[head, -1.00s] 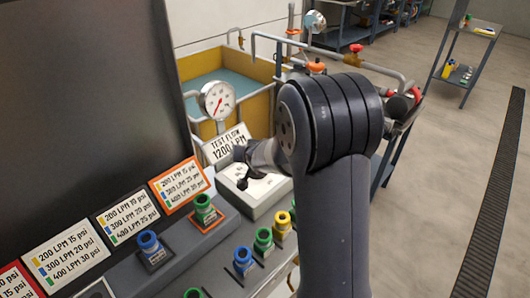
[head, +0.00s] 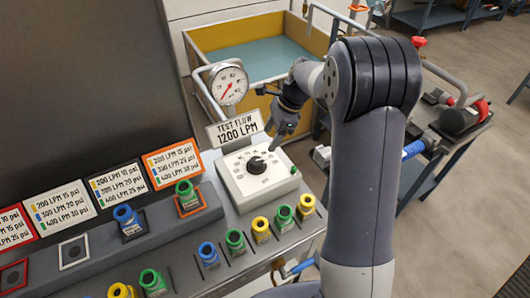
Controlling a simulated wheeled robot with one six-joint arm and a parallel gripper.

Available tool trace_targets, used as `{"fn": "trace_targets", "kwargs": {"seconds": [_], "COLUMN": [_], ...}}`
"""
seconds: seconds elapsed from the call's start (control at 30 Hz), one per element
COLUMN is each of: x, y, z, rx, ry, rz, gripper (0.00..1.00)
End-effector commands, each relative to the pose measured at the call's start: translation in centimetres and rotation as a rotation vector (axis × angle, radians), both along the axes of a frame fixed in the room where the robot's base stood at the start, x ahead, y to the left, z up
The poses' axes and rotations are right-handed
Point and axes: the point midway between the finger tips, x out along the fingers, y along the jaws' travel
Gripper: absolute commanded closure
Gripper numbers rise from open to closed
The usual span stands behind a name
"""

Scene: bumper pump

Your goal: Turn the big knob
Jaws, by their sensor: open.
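The big knob (head: 256,166) is black with a pointer. It sits on a dial with printed marks on top of a white control box (head: 245,191). A sign reading "TEST FLOW 1200 LPM" (head: 237,130) stands behind the box. My gripper (head: 273,148) points down from the back right, its tip close above and to the right of the knob. It looks empty and its jaws are open. The finger gap is too small to make out, and I cannot tell whether it touches the knob.
A round pressure gauge (head: 229,85) stands behind the sign. Several coloured nozzles, such as a yellow one (head: 261,229), stand on the bench in front of the box. A small green button (head: 293,170) is at the box's right side. A yellow-walled water tank (head: 205,40) is behind.

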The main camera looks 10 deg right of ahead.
Motion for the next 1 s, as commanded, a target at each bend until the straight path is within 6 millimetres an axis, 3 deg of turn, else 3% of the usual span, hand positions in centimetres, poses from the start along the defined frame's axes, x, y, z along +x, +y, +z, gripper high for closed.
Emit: {"fn": "trace_targets", "kwargs": {"seconds": [0.5,0.7,1.0], "x": [-0.3,-0.3,-0.3], "y": [3.3,3.8,3.9], "z": [-8.0,-9.4,-9.6], "rx": [-0.003,-0.004,-0.005], "ry": [0.002,0.0,-0.001], "rz": [0.004,0.002,0.003], "gripper": [0.37,0.37,0.38]}}
